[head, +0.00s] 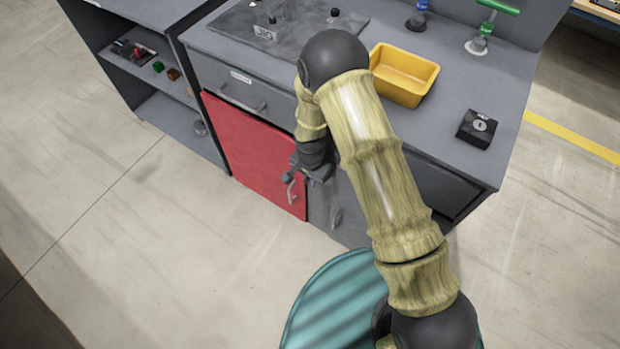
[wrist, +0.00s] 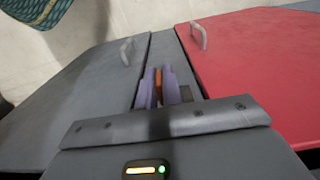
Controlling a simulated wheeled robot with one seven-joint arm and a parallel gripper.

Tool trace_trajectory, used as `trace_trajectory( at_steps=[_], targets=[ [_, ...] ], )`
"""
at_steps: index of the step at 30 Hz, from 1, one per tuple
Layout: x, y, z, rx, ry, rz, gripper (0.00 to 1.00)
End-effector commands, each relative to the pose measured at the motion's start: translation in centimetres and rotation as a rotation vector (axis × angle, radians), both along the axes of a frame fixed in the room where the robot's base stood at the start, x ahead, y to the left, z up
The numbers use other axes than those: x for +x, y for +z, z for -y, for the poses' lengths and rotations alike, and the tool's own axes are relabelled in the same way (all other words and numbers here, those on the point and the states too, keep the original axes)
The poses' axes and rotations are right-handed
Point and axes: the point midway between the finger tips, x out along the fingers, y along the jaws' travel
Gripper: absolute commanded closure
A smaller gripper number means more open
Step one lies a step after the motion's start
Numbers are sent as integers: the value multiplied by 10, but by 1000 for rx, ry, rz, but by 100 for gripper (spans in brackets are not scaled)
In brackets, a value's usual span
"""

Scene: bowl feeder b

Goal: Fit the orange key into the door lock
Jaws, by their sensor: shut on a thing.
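My gripper (head: 308,172) hangs in front of the cabinet, close to the right edge of the red door (head: 252,152). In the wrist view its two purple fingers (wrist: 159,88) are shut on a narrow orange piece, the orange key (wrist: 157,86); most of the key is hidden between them. The fingers are over the grey strip between the red door (wrist: 262,60) and the grey door (wrist: 85,90). I cannot make out a keyhole on either door. A black box with a round keyed face (head: 479,128) sits on the worktop at the right.
Each door has a projecting handle, one on the red door (wrist: 198,35) and one on the grey door (wrist: 127,52). A yellow bin (head: 403,75) and a grey jig plate (head: 270,30) are on the worktop. Small coloured parts lie on the left shelf (head: 150,62). The floor at the left is clear.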

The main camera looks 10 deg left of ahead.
Motion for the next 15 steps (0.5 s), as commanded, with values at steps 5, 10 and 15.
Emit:
trace_trajectory(
  at_steps=[5, 10, 15],
  targets=[
    [1, 0, 1, 0, 0, 0, 100],
    [3, 0, 1, 0, 1, 0, 100],
    [4, 0, 2, 0, 1, 0, 100]
  ],
)
